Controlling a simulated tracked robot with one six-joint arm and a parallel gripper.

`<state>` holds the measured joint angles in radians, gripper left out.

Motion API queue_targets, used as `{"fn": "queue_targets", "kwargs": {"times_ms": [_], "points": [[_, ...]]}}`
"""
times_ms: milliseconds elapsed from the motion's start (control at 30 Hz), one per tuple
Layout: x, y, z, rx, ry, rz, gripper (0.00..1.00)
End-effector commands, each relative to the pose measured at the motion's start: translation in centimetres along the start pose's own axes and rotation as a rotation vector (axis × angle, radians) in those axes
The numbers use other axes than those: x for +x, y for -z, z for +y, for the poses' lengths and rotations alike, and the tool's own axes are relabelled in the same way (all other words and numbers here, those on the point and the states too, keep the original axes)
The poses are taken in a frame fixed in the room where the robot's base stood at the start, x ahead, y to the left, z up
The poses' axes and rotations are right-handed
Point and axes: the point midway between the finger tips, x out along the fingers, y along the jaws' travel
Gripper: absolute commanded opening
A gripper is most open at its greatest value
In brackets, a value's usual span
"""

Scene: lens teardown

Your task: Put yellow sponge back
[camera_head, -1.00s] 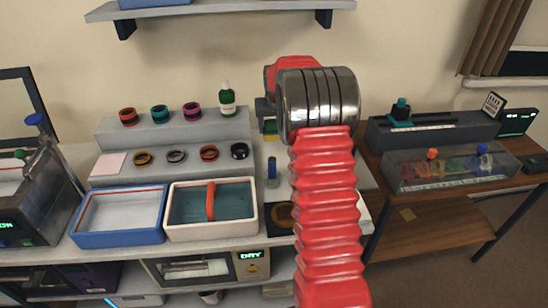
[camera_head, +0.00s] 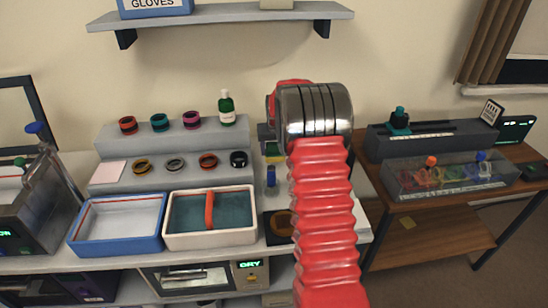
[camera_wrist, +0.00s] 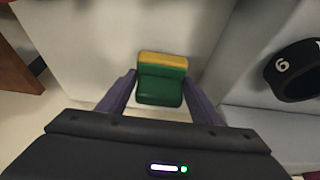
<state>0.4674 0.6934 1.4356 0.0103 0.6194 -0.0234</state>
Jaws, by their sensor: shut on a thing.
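The sponge (camera_wrist: 161,78) has a yellow band and a green body. In the wrist view it sits between the two fingers of my gripper (camera_wrist: 159,88), which is shut on it. A pale surface lies behind and below the sponge; I cannot tell whether they touch. In the head view a small yellow and green patch of the sponge (camera_head: 272,149) shows just left of my red arm. The arm's metal joint and red sleeve hide most of the gripper there.
A grey stepped stand (camera_head: 180,135) holds several lens rings, with a green bottle (camera_head: 227,110) on top. A blue-rimmed tray (camera_head: 118,224) and a white tub (camera_head: 211,229) stand in front. A small blue object (camera_head: 271,176) stands near my arm. A wooden table (camera_head: 425,210) is at right.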

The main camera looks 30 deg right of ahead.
Motion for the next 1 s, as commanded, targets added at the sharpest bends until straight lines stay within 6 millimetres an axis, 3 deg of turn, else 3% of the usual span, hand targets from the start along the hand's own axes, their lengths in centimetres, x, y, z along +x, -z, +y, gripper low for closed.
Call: {"fn": "queue_targets", "kwargs": {"times_ms": [300, 700, 733, 1000], "points": [[3.1, -1.3, 0.0, 0.001, 0.000, -0.001, 0.38], [3.5, -1.5, 0.1, 0.001, 0.000, -0.001, 0.38], [3.5, -1.5, 0.1, 0.001, 0.000, -0.001, 0.61], [3.5, -1.5, 0.1, 0.001, 0.000, -0.001, 0.78]]}}
